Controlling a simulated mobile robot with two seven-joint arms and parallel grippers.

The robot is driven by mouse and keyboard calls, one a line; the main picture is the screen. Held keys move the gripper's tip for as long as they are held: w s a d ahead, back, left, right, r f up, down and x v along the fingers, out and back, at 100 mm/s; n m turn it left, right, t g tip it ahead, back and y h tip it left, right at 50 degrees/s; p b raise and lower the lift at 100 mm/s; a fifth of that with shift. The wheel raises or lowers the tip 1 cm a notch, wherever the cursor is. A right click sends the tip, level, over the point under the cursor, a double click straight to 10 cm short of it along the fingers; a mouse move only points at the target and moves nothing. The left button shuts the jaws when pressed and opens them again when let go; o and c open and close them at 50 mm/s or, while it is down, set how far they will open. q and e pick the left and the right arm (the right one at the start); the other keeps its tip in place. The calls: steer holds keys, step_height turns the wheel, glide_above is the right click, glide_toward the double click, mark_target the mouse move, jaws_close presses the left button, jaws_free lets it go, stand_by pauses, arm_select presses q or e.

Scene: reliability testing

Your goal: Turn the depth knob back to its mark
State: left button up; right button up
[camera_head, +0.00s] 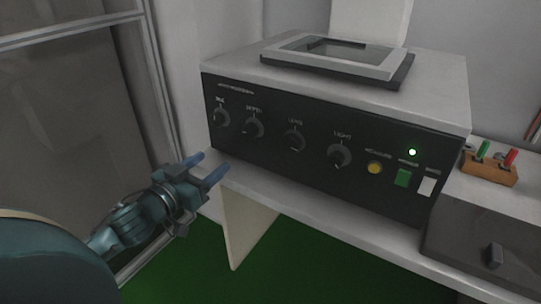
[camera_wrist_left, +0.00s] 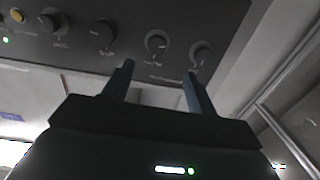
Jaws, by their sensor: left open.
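The depth knob (camera_head: 253,128) appears to be the second dark round knob from the left on the black front panel in the head view; its label is blurred. In the upside-down wrist view, this knob (camera_wrist_left: 157,43) is just beyond my fingertips. Its pointer is too small to read against a mark. My left gripper (camera_head: 210,165) is open and empty, below and left of the knobs and apart from the panel. In the wrist view the two fingers of the left gripper (camera_wrist_left: 160,70) stand apart. My right gripper is not in view.
Other knobs flank it: the leftmost knob (camera_head: 221,118), a third knob (camera_head: 295,140) and the light knob (camera_head: 339,156). A yellow button (camera_head: 375,168) and green switch (camera_head: 402,178) are further right. The grey instrument (camera_head: 440,85) stands on a white bench (camera_head: 330,225). A wooden block (camera_head: 490,172) is at right.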

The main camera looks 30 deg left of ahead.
mark_target(248, 133)
arm_select(q)
steer(key=w, duration=0.4)
steer(key=w+d, duration=0.1)
steer(key=w, duration=0.8)
steer(key=shift+w+d+r, duration=0.2)
steer(key=shift+d+r, duration=0.05)
steer(key=c, duration=1)
steer(key=shift+m, duration=0.3)
